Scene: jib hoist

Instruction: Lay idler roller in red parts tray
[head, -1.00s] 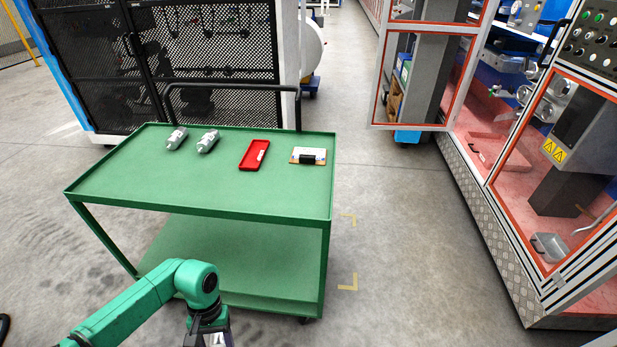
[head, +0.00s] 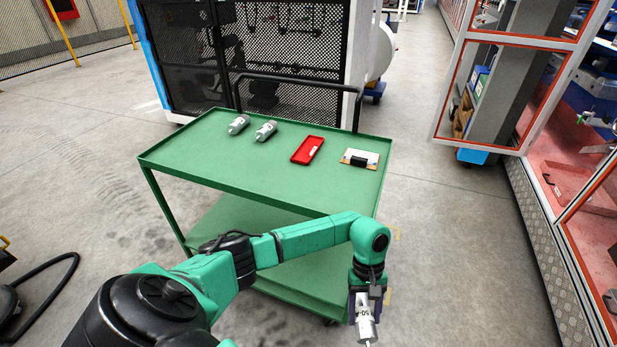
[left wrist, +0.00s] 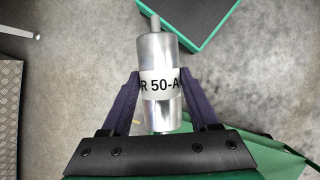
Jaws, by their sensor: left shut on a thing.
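My left gripper (head: 364,302) is shut on a silver idler roller (head: 366,322), held in front of the green cart's near right corner. In the left wrist view the roller (left wrist: 158,62) sits between the two dark fingers (left wrist: 158,102), with a white label reading "R 50-A". The red parts tray (head: 308,150) lies on the cart's top, right of its middle, beyond my gripper. It looks empty apart from a small white label. My right gripper is not in view.
Two more grey rollers (head: 238,124) (head: 265,130) lie on the green cart (head: 250,172), left of the tray. A clipboard (head: 360,159) lies right of the tray. A black handle bar (head: 300,82) rises behind. A red-framed enclosure stands at the right.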

